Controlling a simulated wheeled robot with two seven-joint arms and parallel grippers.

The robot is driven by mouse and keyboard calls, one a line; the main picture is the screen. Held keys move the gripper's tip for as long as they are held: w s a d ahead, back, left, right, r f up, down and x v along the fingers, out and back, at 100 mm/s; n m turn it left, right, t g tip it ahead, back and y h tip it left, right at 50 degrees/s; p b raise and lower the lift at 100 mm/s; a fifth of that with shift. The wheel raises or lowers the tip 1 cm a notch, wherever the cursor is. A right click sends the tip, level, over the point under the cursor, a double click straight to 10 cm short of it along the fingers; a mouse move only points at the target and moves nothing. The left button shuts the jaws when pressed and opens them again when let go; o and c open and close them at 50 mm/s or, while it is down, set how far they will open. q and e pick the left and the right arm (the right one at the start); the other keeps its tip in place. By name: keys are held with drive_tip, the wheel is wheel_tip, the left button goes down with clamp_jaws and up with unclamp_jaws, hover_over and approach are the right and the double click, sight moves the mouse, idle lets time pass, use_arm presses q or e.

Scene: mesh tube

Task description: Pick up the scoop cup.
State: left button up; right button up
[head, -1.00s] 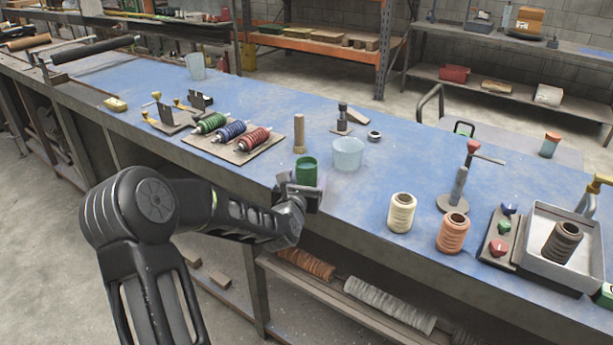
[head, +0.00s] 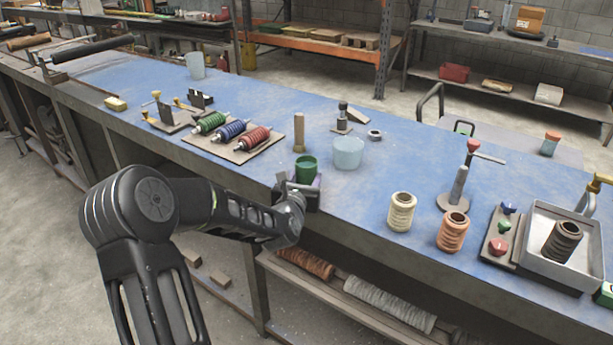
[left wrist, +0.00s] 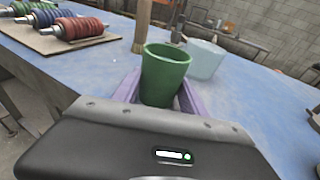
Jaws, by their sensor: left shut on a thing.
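The scoop cup appears as a green, open-topped cup (head: 306,168) near the front edge of the blue bench. My left gripper (head: 304,184) is shut on it, and the gripper hides the cup's lower part in the head view. In the left wrist view the green cup (left wrist: 164,76) sits between the two purple fingers (left wrist: 160,95), with its open rim up and a slight tilt. I cannot tell whether its base touches the bench. My right gripper is not in view.
A pale translucent container (head: 348,153) stands just right of the cup, and a wooden peg (head: 299,133) stands behind it. A board with several coloured coils (head: 232,140) lies to the left. Cream (head: 402,212) and copper (head: 453,231) spools stand to the right.

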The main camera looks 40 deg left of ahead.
use_arm(q)
drive_tip(key=c, duration=0.6)
drive_tip(key=shift+r, duration=0.15)
wheel_tip(320, 180, up, 10)
drive_tip(key=shift+f+b, duration=0.1)
drive_tip(key=shift+b, duration=0.2)
